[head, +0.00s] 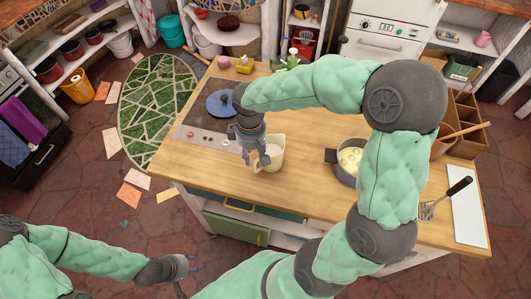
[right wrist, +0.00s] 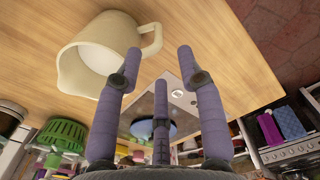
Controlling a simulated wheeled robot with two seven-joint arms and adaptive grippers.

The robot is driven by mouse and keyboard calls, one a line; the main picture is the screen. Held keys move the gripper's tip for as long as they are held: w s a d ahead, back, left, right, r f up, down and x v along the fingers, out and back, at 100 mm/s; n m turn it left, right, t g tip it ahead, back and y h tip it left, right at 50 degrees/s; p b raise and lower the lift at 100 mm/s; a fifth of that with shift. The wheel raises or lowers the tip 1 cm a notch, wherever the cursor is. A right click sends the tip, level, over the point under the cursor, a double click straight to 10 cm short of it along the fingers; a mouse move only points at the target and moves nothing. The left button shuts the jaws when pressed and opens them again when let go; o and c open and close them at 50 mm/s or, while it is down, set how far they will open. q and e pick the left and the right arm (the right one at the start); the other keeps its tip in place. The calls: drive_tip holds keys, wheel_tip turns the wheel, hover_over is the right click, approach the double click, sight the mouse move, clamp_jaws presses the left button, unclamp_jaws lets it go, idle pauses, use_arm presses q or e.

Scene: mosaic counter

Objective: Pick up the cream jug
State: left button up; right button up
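The cream jug (head: 276,154) is a pale cream pitcher with white contents. It stands upright on the wooden counter (head: 310,112), near its front edge, right of the cooktop. In the right wrist view the jug (right wrist: 88,62) is at upper left, with its handle towards my fingers. My right gripper (head: 256,158) is at the handle side of the jug, partly covering it in the head view. Its purple fingers (right wrist: 158,72) are spread and hold nothing; one fingertip is close to the handle, and contact cannot be told. My left gripper (head: 190,266) is low over the floor, fingers apart, empty.
A pot of pale food (head: 350,160) stands right of the jug. Counter around the jug is clear.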

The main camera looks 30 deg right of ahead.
sight(255, 172)
wheel_tip(255, 172, down, 2)
drive_tip(key=shift+s+f, duration=0.15)
drive_tip(key=shift+f, duration=0.5)
wheel_tip(255, 172, down, 5)
drive_tip(key=shift+s+f+b, duration=0.1)
drive_tip(key=shift+s+b, duration=0.05)
drive_tip(key=shift+b, duration=0.95)
clamp_jaws()
